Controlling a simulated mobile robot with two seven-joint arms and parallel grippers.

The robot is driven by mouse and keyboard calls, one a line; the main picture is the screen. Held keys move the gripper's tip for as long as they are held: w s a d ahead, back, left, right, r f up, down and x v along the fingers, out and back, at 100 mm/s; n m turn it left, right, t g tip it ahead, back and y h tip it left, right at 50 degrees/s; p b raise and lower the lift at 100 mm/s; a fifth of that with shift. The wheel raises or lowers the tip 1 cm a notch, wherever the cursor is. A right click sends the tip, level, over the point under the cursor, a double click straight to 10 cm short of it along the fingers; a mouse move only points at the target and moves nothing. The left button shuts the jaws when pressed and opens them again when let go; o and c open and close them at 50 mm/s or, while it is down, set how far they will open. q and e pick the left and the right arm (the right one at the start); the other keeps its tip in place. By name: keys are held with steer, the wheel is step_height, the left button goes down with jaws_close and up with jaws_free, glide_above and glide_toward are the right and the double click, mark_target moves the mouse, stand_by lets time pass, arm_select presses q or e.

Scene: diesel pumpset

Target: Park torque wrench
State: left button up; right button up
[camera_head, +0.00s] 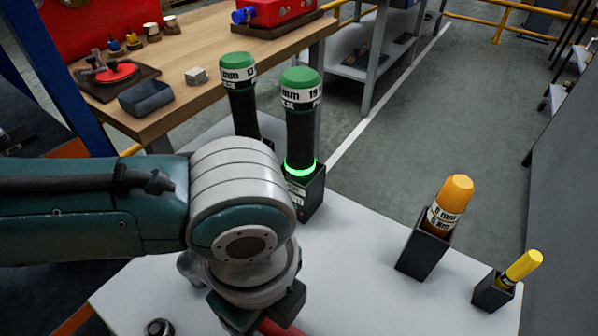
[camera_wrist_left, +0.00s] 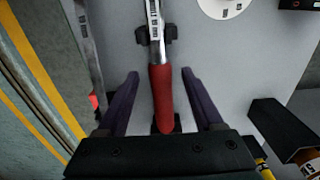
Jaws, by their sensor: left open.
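The torque wrench has a red handle (camera_wrist_left: 162,92) and a silver shaft with printed markings. In the left wrist view its shaft lies in a small black cradle (camera_wrist_left: 143,36) on the light grey tabletop. A bit of the red handle (camera_head: 280,328) shows at the bottom of the head view. My left gripper (camera_wrist_left: 160,74) is open, with one dark finger on each side of the handle and a gap on both sides. In the head view my arm hides most of the wrench. My right gripper is in neither view.
Two green-topped black tools (camera_head: 238,95) (camera_head: 301,110) stand behind my arm; the nearer one's holder has a lit green ring. An orange tool (camera_head: 449,205) and a yellow tool (camera_head: 522,266) stand in black holders at right. A wooden bench (camera_head: 215,40) is behind.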

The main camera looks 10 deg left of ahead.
arm_select(q)
step_height(320, 180, up, 10)
steer(key=p, duration=0.2)
steer(key=shift+d, duration=0.1)
stand_by(0.4)
steer(key=s+d+r+n+t+h+p, duration=0.2)
steer(key=s+d+r+n+h+p, duration=0.25)
steer(key=n, duration=0.45)
steer(key=s+a+r+n+t+y+p, duration=0.1)
steer(key=s+a+r+n+y, duration=0.1)
steer(key=a+n, duration=0.5)
steer(key=s+a+r+n+t+y+p, duration=0.1)
steer(key=s+a+r+n+y+p, duration=0.2)
steer(key=a, duration=0.6)
step_height(320, 180, up, 37)
steer(key=w+n+p, duration=0.1)
steer(key=p, duration=3.4)
steer(key=shift+w+d+h+p, duration=0.25)
steer(key=shift+d+h+p, duration=0.1)
steer(key=shift+d+p, duration=0.05)
